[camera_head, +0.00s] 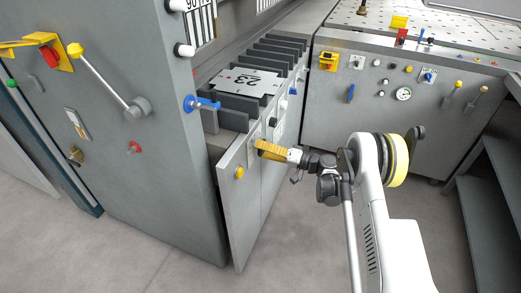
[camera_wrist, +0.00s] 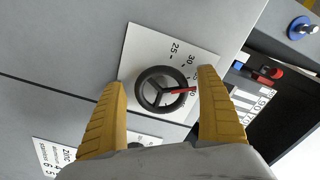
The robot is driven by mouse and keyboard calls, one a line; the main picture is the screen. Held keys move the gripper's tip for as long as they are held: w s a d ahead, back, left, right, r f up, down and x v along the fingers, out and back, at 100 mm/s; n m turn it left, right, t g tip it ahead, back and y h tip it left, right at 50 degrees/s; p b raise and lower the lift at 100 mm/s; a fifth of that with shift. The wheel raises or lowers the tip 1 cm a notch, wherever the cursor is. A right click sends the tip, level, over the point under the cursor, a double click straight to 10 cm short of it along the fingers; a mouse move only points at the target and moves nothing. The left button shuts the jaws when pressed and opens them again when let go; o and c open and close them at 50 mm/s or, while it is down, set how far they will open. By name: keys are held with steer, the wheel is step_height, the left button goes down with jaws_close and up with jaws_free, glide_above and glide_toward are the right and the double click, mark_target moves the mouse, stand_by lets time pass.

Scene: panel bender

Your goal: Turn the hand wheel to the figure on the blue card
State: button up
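The hand wheel (camera_wrist: 143,97) is a black ring with spokes and a red pointer, on a white dial plate (camera_wrist: 142,47) in the wrist view. The figures 25 and 30 are readable; another beside the right finger is partly hidden. The red pointer (camera_wrist: 183,90) points right, towards that finger. My gripper (camera_wrist: 163,78) is open, with a yellow finger on either side of the wheel; I cannot tell if they touch it. In the head view my gripper (camera_head: 272,151) is at the grey front panel and hides the wheel. I cannot make out a blue card.
A yellow knob (camera_head: 239,173) sits on the panel left of my gripper. A blue handle (camera_head: 201,104) sticks out from the tall grey cabinet (camera_head: 180,170). The floor in front is clear.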

steer(key=v, duration=1.2)
steer(key=shift+a, duration=0.1)
stand_by(1.6)
